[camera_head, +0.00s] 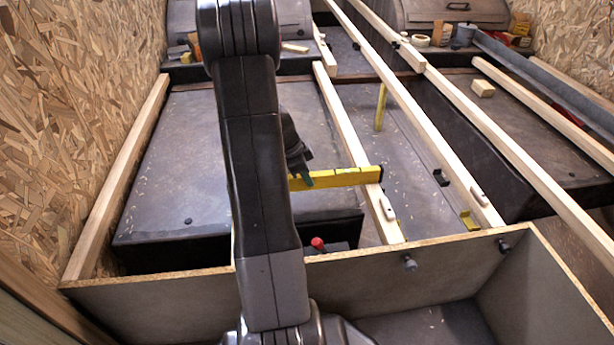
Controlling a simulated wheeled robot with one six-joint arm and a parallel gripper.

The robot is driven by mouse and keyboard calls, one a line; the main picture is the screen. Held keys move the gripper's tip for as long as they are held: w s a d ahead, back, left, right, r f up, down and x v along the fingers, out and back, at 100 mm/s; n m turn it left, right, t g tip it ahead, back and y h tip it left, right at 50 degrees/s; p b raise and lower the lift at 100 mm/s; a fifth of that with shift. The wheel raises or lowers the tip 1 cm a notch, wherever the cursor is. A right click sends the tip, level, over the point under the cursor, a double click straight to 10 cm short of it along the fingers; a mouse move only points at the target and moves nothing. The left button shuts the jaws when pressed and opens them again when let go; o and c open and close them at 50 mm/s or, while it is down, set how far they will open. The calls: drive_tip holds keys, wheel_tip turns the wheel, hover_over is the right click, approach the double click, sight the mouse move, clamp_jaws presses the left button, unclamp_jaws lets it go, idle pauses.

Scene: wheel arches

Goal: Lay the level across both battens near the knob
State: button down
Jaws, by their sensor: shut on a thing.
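The yellow level (345,177) is held roughly crosswise in the picture. My gripper (304,180) is shut on its left part, partly hidden behind my arm. The level's right end overlaps the nearer middle batten (345,125); I cannot tell if it touches it. A second long batten (425,130) runs alongside to the right, and the level's end stops short of it in the picture. A red knob (318,244) shows below the level, just right of my arm. Dark knobs sit on the front panel (410,263) and at its right corner (504,246).
My arm hides part of the left floor. A dark wheel-arch box (170,180) fills the left, another (500,150) the right. More battens lie along the left wall (120,180) and right side.

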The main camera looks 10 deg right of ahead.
idle(0.3)
drive_tip(key=c, duration=1.2)
unclamp_jaws()
drive_tip(key=shift+o, duration=0.2)
drive_tip(key=p+v, duration=0.4)
drive_tip(key=v, duration=1)
drive_tip(key=shift+p, duration=0.4)
drive_tip(key=shift+f, duration=0.1)
drive_tip(key=b+x, duration=0.5)
drive_tip(key=x, duration=0.9)
drive_tip(key=shift+r+p, duration=0.2)
drive_tip(key=shift+p, duration=0.2)
drive_tip(key=shift+f+b, duration=0.15)
drive_tip(key=shift+b, duration=0.3)
